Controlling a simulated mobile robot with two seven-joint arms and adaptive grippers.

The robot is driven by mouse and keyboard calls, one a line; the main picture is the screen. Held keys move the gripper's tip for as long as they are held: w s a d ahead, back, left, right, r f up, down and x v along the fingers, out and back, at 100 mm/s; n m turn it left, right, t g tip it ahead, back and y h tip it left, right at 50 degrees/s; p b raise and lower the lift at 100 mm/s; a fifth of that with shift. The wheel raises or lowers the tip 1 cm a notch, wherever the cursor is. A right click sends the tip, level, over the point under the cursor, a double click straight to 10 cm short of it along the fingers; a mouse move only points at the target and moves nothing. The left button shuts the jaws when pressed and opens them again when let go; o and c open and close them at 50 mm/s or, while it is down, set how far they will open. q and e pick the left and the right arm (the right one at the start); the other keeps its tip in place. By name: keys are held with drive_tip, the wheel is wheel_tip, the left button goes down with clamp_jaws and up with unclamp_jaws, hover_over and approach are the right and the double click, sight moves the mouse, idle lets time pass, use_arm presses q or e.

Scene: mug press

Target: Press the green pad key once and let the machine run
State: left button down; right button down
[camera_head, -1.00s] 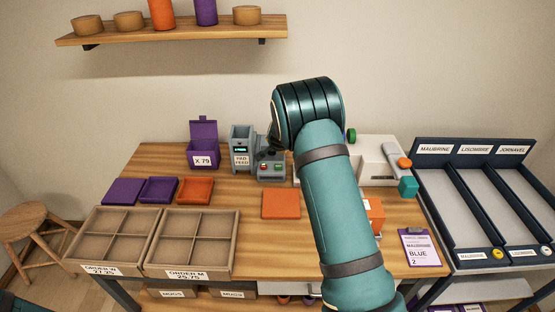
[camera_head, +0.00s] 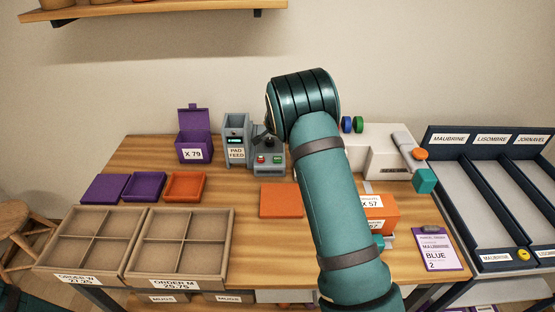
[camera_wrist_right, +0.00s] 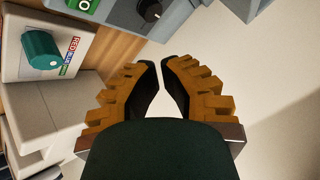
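The grey pad feed machine (camera_head: 236,140) stands at the back of the table, with a control box (camera_head: 268,168) on its right side. Two small keys sit on the box's front, a red one and a green pad key (camera_head: 277,160). A green key with white lettering also shows, partly cut off, in the right wrist view (camera_wrist_right: 84,5), beside a black knob (camera_wrist_right: 150,10). My right gripper (camera_wrist_right: 158,65) has its fingertips almost together, with nothing between them, apart from the key. In the head view it is hidden behind my right wrist. My left gripper is out of view.
A white press (camera_head: 375,150) with blue and green knobs stands right of my arm. Its side knob (camera_wrist_right: 40,48) shows in the wrist view. A purple bin (camera_head: 195,140), shallow trays and an orange pad (camera_head: 281,200) lie around. Order trays (camera_head: 180,245) fill the front left.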

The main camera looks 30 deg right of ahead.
drive_tip(key=b, duration=0.7)
hover_over(276, 157)
wheel_tip(276, 157, down, 8)
drive_tip(key=shift+r, duration=0.1)
drive_tip(key=shift+a+f+b, duration=0.1)
drive_tip(key=shift+f+b, duration=0.2)
drive_tip(key=shift+f, duration=0.25)
idle(0.6)
drive_tip(key=shift+f, duration=0.45)
